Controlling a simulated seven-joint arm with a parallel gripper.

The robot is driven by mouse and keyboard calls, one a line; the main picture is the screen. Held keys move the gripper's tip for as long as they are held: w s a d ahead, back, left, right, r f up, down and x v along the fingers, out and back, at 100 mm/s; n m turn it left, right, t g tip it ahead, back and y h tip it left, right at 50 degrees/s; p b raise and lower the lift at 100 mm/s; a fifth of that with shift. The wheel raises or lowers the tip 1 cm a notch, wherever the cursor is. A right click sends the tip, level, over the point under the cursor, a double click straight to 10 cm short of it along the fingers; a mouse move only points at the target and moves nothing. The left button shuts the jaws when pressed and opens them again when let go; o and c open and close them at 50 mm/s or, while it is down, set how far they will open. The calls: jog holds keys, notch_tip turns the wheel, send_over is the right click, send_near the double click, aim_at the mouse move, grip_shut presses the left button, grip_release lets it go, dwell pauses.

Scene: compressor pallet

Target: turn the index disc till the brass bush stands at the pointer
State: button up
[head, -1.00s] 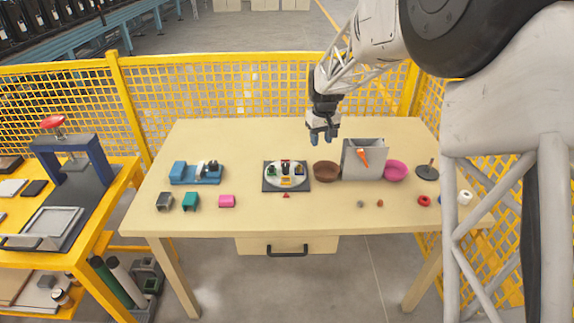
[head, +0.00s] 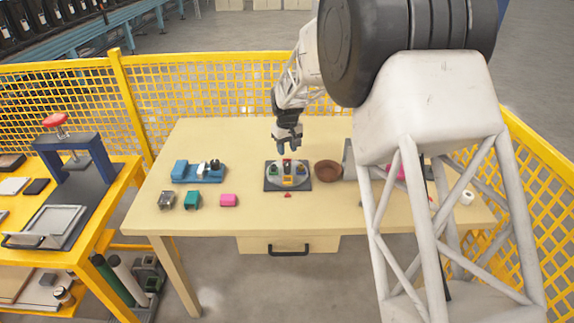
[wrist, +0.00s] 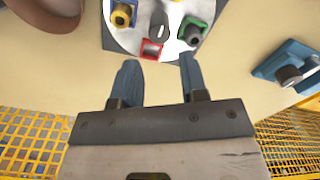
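The index disc (head: 274,183) is a pale round plate on a dark square base (head: 270,189) on the table. It carries small coloured holders, with a red holder (wrist: 152,49) at its back, nearest my gripper. A small red pointer (head: 288,195) lies on the table at the disc's front. My gripper (head: 288,148) is above and behind the disc. Its fingers (wrist: 158,62) are apart and empty.
A brown bowl (head: 328,171) stands just right of the disc. My arm hides much of the table's right side. A yellow mesh fence (head: 215,95) runs behind.

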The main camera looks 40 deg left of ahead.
aim_at(287, 163)
jog(key=shift+f, duration=3.8)
grip_shut()
